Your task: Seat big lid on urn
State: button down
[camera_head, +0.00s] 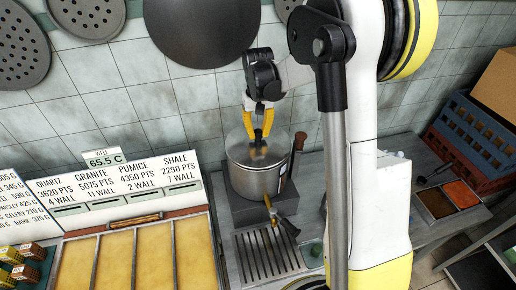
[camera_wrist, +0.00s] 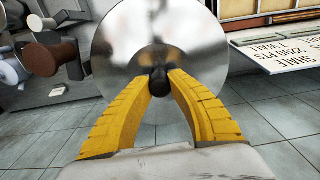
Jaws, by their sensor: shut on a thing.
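The urn (camera_head: 258,184) is a silver metal pot with a tap low on its front, standing upright on a dark base on the counter. The big lid (camera_head: 252,155) is a shiny round metal disc at the urn's mouth. In the wrist view the lid (camera_wrist: 158,28) fills the top middle, with its dark knob (camera_wrist: 158,82) between the yellow fingertips. My gripper (camera_head: 258,138) points down over the urn and is shut on the lid's knob; it also shows in the wrist view (camera_wrist: 158,86). I cannot tell whether the lid touches the rim all round.
A brown handle (camera_head: 299,141) stands close to the urn's right side. The tap (camera_head: 270,208) juts out over a slatted drip tray (camera_head: 268,252). Price signs (camera_head: 118,180) and a yellow-bottomed compartment tray (camera_head: 183,262) lie to the left. Blue and red crates (camera_head: 470,140) stand at the right.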

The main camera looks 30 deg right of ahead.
aim_at(258, 131)
jog(key=shift+f+b, duration=0.5)
jog(key=shift+f, duration=0.05)
dwell(0.4)
jog(key=c, duration=1.3)
grip_release()
notch_tip(258, 131, up, 12)
jog(key=shift+r, duration=0.1)
